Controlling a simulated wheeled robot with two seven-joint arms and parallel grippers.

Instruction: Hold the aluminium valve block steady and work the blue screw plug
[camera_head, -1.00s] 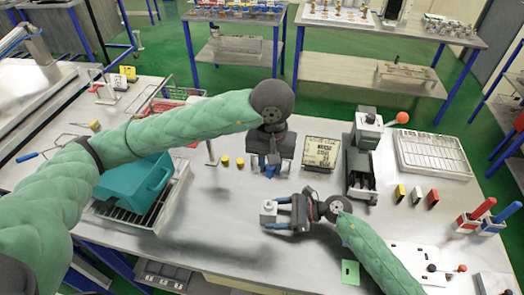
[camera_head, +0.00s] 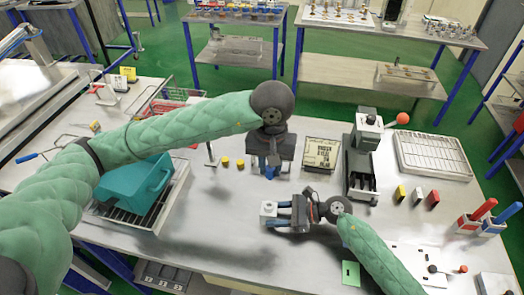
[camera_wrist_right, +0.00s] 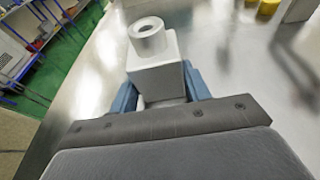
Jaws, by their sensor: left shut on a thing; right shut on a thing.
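The aluminium valve block (camera_head: 268,209) is pale grey, with a round hollow boss on top. It also shows in the right wrist view (camera_wrist_right: 152,62), upright. My right gripper (camera_head: 282,213) is shut on the block, with a blue finger on each side, and holds it near the table's middle. My left gripper (camera_head: 269,172) points down, farther back than the block and apart from it. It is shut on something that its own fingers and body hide. I cannot make out the blue screw plug apart from the blue fingers.
A flat labelled box (camera_head: 321,154) lies right of my left gripper. Two small yellow cylinders (camera_head: 240,163) stand to the left. A teal bin (camera_head: 135,187) sits on a rack at left. The table in front of the block is clear.

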